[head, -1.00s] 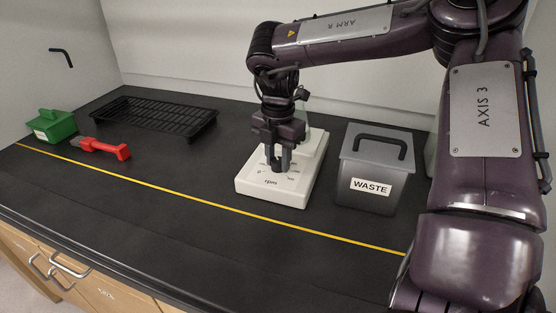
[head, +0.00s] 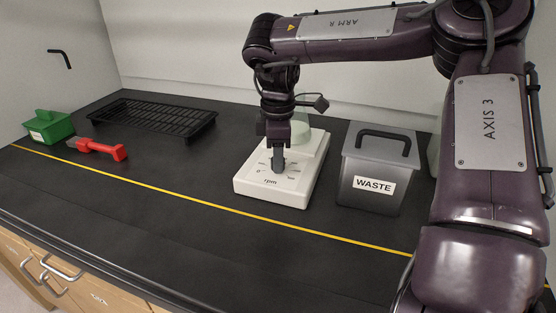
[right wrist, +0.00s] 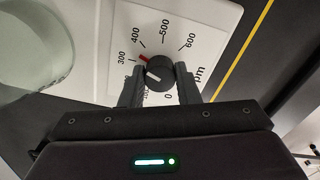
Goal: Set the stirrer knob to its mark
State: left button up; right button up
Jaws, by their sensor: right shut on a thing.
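The stirrer (head: 258,186) is a white box with an rpm dial on its front top face. Its dark round knob (right wrist: 160,72) shows in the right wrist view, with a white pointer line toward the lower left. A red mark (right wrist: 143,58) sits on the dial between 300 and 400; the white line lies apart from it, on the lower-number side. My right gripper (head: 278,168) is shut on the knob, one finger on each side, as the right wrist view (right wrist: 161,88) shows. The left finger hides some low numbers. My left gripper is out of view.
A grey WASTE bin (head: 360,198) stands just right of the stirrer. A glass vessel (right wrist: 40,40) sits on the stirrer's back part. A black rack (head: 150,116), red-handled tool (head: 108,150) and green caddy (head: 48,128) lie left. A yellow line (head: 200,201) crosses the clear bench front.

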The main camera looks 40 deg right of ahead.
jog(key=m+b, duration=0.1)
jog(key=m, duration=0.2)
jog(key=shift+w+r, duration=0.1)
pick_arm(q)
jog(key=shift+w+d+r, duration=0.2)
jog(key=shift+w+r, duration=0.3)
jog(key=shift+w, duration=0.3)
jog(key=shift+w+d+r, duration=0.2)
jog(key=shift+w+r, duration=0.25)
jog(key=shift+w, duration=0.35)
pick_arm(e)
jog(key=shift+r+m, duration=0.1)
jog(key=shift+m, duration=0.5)
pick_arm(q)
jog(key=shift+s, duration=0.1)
pick_arm(e)
jog(key=o, duration=1)
notch_tip(320, 180, up, 7)
jog(key=shift+f+p, duration=0.2)
jog(key=shift+p, duration=0.2)
jog(key=shift+r, duration=0.5)
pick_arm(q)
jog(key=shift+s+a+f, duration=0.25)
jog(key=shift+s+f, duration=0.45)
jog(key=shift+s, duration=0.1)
